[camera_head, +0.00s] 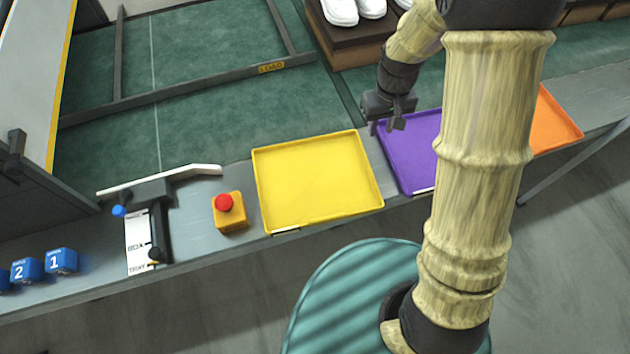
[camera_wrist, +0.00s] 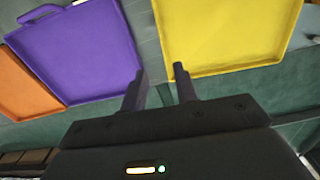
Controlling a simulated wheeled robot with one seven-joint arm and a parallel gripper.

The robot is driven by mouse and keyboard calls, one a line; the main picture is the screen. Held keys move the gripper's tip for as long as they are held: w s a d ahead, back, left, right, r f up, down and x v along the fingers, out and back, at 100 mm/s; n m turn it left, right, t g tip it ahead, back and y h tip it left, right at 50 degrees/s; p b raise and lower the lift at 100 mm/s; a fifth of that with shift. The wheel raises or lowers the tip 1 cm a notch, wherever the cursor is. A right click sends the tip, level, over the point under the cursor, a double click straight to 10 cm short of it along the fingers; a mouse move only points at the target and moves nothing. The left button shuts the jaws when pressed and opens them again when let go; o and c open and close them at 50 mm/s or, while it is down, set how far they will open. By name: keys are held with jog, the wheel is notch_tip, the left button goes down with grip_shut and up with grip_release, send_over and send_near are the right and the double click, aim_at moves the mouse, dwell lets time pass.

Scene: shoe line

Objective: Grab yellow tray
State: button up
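The yellow tray (camera_head: 315,182) lies flat and empty on the grey bench, left of the purple tray. It also shows in the wrist view (camera_wrist: 225,38) at the upper right. My gripper (camera_head: 388,127) is above the far left corner of the purple tray, to the right of the yellow tray and apart from it. In the wrist view its two fingers (camera_wrist: 160,80) are spread with nothing between them. They point toward the gap between the yellow and purple trays.
The purple tray (camera_head: 408,152) and the orange tray (camera_head: 553,122) lie to the right on the bench. A yellow box with a red button (camera_head: 229,211) stands just left of the yellow tray. Blue numbered blocks (camera_head: 61,261) sit at far left. White shoes (camera_head: 340,11) rest on a brown box behind.

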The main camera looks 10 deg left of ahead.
jog(key=shift+d, duration=0.1)
notch_tip(320, 180, down, 12)
jog(key=shift+f+p, duration=0.1)
jog(key=shift+p, duration=0.45)
dwell(0.3)
jog(key=shift+s+f+p, duration=0.1)
jog(key=shift+f+p, duration=0.5)
jog(key=shift+f, duration=2)
grip_shut()
